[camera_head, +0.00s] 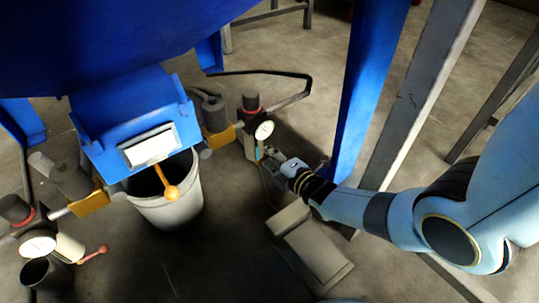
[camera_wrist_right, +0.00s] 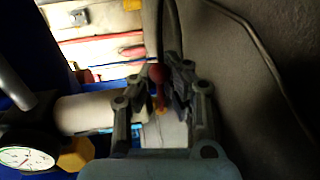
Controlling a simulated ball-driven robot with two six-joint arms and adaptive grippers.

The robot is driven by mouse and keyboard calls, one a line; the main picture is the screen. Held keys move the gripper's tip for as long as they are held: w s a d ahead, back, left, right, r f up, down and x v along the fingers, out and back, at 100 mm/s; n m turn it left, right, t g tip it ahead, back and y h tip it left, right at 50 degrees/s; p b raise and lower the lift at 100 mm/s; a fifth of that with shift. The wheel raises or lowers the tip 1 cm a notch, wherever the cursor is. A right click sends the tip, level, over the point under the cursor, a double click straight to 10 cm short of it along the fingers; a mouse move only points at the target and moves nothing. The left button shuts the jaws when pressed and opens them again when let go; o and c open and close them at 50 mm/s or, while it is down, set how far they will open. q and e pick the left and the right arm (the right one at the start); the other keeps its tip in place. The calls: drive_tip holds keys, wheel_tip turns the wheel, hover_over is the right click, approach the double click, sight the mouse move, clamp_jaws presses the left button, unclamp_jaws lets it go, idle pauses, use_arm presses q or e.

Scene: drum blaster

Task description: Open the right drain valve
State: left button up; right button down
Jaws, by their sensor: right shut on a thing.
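My right gripper (camera_head: 272,156) reaches in from the right, below the round gauge (camera_head: 264,130) of the right-hand filter unit. In the right wrist view, the gripper (camera_wrist_right: 160,88) has its two fingers on either side of a small red-knobbed lever (camera_wrist_right: 157,76), the right drain valve's handle, and is shut on it. The handle is hidden behind the gripper in the head view. The gauge also shows in the wrist view at the lower left. My left gripper is in neither view.
A grey bucket (camera_head: 176,212) stands under the blue hopper (camera_head: 135,125), with an orange ball-ended lever (camera_head: 170,192) above it. A left filter unit has a red handle (camera_head: 93,254). A blue post (camera_head: 365,80) stands close to my right arm. A grey pedal-like block (camera_head: 312,248) lies on the floor below.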

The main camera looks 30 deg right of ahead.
drive_tip(key=shift+f, duration=0.15)
drive_tip(key=shift+s+a+f+m+y, duration=0.1)
drive_tip(key=shift+f+m+y, duration=0.2)
drive_tip(key=shift+m, duration=0.55)
drive_tip(key=shift+w+a+f+m+y, duration=0.1)
drive_tip(key=shift+f+m+y, duration=0.2)
drive_tip(key=shift+m, duration=0.5)
drive_tip(key=shift+s+a+f+m+y, duration=0.1)
drive_tip(key=shift+f+m+y, duration=0.15)
drive_tip(key=shift+m, duration=0.6)
drive_tip(key=shift+s+a+f+m, duration=0.15)
drive_tip(key=shift+f+m, duration=0.05)
drive_tip(key=shift+m, duration=0.2)
drive_tip(key=c, duration=1.4)
unclamp_jaws()
drive_tip(key=shift+r, duration=0.1)
